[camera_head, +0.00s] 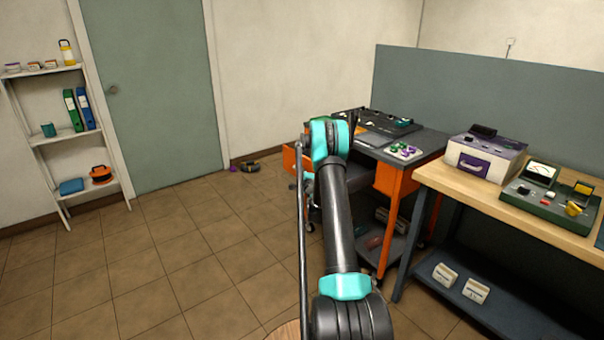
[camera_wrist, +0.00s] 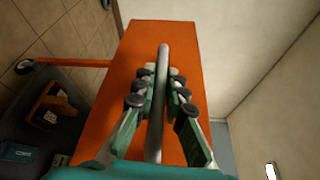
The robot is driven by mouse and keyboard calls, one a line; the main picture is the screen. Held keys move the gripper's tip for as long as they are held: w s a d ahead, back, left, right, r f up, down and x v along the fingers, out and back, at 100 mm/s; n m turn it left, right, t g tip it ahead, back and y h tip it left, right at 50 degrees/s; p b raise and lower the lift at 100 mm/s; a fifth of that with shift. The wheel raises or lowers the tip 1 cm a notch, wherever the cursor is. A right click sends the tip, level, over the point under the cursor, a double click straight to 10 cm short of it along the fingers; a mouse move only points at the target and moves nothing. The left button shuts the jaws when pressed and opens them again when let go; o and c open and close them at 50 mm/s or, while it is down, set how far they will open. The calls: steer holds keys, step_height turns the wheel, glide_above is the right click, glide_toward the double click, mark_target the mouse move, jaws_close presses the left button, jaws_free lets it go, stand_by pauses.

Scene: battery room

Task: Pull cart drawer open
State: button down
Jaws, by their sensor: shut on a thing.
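The cart (camera_head: 391,180) has orange sides and a dark top, and stands right of centre in the head view. An orange drawer front (camera_head: 291,161) shows left of my arm, out beyond the cart top's left edge. My arm hides part of it, so how far it is out is hard to tell. In the wrist view the drawer front (camera_wrist: 188,50) fills the middle, with a grey bar handle (camera_wrist: 160,112) along it. My gripper (camera_wrist: 162,80) is shut on this handle, with fingers on both sides of it. In the head view my arm hides the gripper.
A wooden workbench (camera_head: 500,211) with a purple-fronted case (camera_head: 478,162) and a green meter unit (camera_head: 548,200) stands at the right. A white shelf (camera_head: 62,137) stands at the far left by a door (camera_head: 155,90). The tiled floor between is mostly clear.

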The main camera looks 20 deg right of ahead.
steer(key=c, duration=1.6)
jaws_free()
steer(key=shift+o, duration=0.2)
steer(key=s, duration=0.7)
steer(key=shift+s+r, duration=0.25)
steer(key=shift+r, duration=0.05)
steer(key=shift+a, duration=0.1)
